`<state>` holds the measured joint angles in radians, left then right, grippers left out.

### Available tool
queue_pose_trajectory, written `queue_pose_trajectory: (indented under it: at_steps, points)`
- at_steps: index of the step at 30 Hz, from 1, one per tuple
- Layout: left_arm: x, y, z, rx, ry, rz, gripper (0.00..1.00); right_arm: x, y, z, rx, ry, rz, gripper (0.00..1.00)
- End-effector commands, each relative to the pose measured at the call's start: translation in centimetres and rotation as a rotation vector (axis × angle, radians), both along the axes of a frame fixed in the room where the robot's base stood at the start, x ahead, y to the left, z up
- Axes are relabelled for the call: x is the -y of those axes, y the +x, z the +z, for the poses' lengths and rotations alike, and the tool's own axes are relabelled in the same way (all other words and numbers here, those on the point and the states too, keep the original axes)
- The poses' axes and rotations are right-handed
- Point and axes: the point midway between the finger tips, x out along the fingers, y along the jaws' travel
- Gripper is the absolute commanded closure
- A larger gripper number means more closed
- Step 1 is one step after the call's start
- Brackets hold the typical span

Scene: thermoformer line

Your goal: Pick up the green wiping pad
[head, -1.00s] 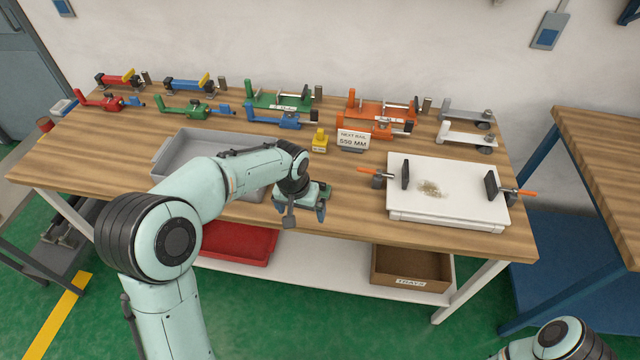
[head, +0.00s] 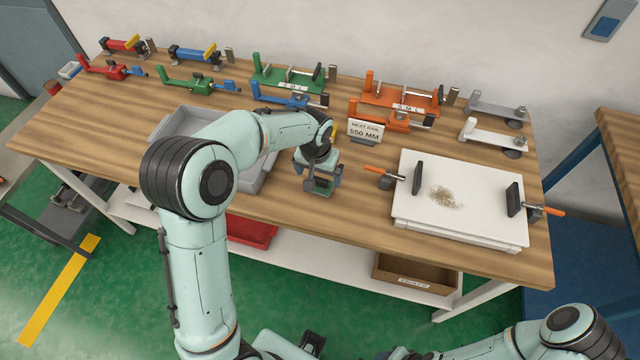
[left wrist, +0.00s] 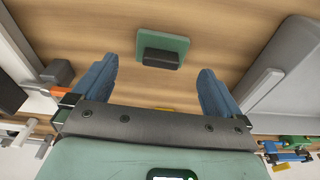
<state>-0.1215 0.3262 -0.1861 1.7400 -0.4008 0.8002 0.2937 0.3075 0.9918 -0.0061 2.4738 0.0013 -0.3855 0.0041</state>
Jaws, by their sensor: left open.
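The green wiping pad (left wrist: 175,45) lies flat on the wooden bench, with a dark block-shaped grip on top. In the left wrist view it is ahead of and between the blue fingers of my left gripper (left wrist: 157,66), with bare wood on both sides. The gripper is open and empty. In the head view my left gripper (head: 318,184) points down over the front part of the bench, and a bit of green pad (head: 323,192) shows among its fingers, mostly hidden. My right arm shows at the lower right of the head view; its gripper cannot be made out.
A grey tray (head: 262,178) stands left of the gripper, partly behind my arm. A white board (head: 470,215) with two clamps and a pile of crumbs is to the right. A sign (head: 365,131) and several coloured fixtures line the back. Bare wood lies between gripper and board.

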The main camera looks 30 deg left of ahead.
Motion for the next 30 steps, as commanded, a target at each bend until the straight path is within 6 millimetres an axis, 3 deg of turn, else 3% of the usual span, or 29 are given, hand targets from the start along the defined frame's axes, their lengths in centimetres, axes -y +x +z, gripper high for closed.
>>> queue_pose_trajectory:
  at_steps: [5,15,23,24,28,30]
  points:
    - [-0.1,0.2,-1.2,-0.001,0.001,0.000,0.00,0.0,0.1,0.0,0.001,0.000,0.000,0.53]
    - [-0.4,1.0,-5.5,-0.001,0.000,0.000,0.00,0.0,0.4,0.5,0.005,0.000,0.001,0.53]
    - [-0.4,1.1,-5.9,0.001,0.000,0.001,0.00,0.0,0.3,0.5,0.004,0.000,0.000,0.53]
    - [-0.4,1.1,-5.9,0.001,0.000,0.001,0.03,0.0,0.3,0.5,0.004,0.000,0.000,0.53]
    - [-0.4,1.1,-5.8,0.001,0.000,0.000,0.46,0.0,0.3,0.5,0.004,0.000,0.000,0.53]
    - [-0.4,1.1,-5.8,0.001,0.000,0.000,0.51,0.0,0.3,0.5,0.005,0.000,0.001,0.53]
